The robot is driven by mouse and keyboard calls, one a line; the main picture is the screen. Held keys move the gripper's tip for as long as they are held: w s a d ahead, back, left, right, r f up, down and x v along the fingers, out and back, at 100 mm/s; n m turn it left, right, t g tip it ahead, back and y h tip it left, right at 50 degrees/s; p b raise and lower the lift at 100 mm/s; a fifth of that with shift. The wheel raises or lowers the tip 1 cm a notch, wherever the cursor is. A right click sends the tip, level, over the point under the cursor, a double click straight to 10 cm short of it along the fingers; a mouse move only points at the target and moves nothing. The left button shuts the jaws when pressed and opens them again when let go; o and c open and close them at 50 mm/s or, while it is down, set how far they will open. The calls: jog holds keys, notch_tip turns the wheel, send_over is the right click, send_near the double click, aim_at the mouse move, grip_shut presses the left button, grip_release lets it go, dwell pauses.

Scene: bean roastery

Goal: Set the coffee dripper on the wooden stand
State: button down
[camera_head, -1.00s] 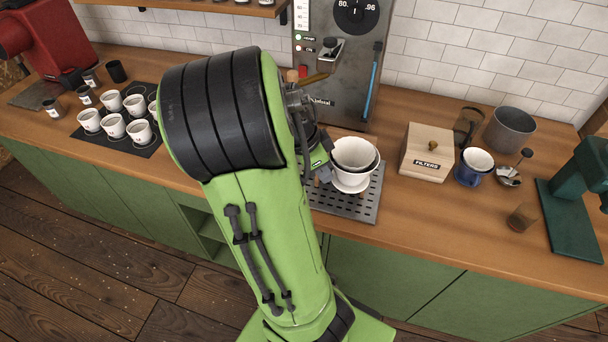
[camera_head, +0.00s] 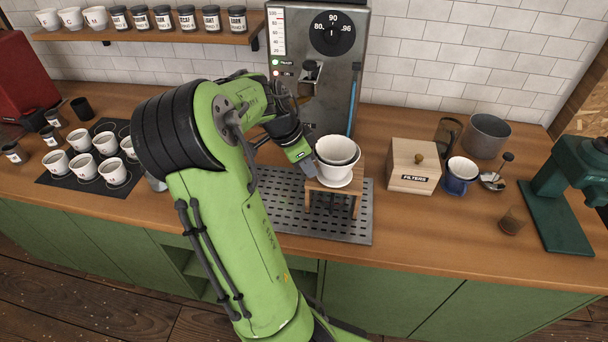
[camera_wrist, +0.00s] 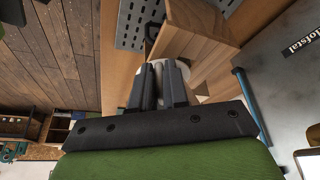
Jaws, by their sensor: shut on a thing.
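The wooden stand (camera_wrist: 198,30) shows beyond.
The stand stands on a perforated metal drip tray (camera_head: 280,215) before the grey machine (camera_head: 335,100). White cups (camera_head: 82,165) stand on a dark mat at left.

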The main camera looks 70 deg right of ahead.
jog(key=d, duration=0.2)
jog(key=w+d+p, duration=0.1)
jog(key=d, duration=0.2)
jog(key=shift+w+d+f+b, duration=0.1)
jog(key=shift+d+f+b, duration=0.1)
jog(key=shift+f, duration=0.25)
jog(key=shift+d+f+b, duration=0.1)
jog(key=shift+f+b, duration=0.1)
jog(key=shift+f, duration=0.25)
jog(key=shift+a+f, duration=0.1)
jog(key=shift+f, duration=0.2)
jog(key=shift+f+b, duration=0.45)
jog(key=shift+b, duration=0.15)
jog(key=c, duration=1.1)
grip_release()
jog(key=shift+o, duration=0.2)
jog(key=shift+r, duration=0.15)
jog(key=p+v, duration=0.2)
jog(key=v, duration=1.3)
jog(key=shift+r+p, duration=0.3)
jog(key=shift+w, duration=0.1)
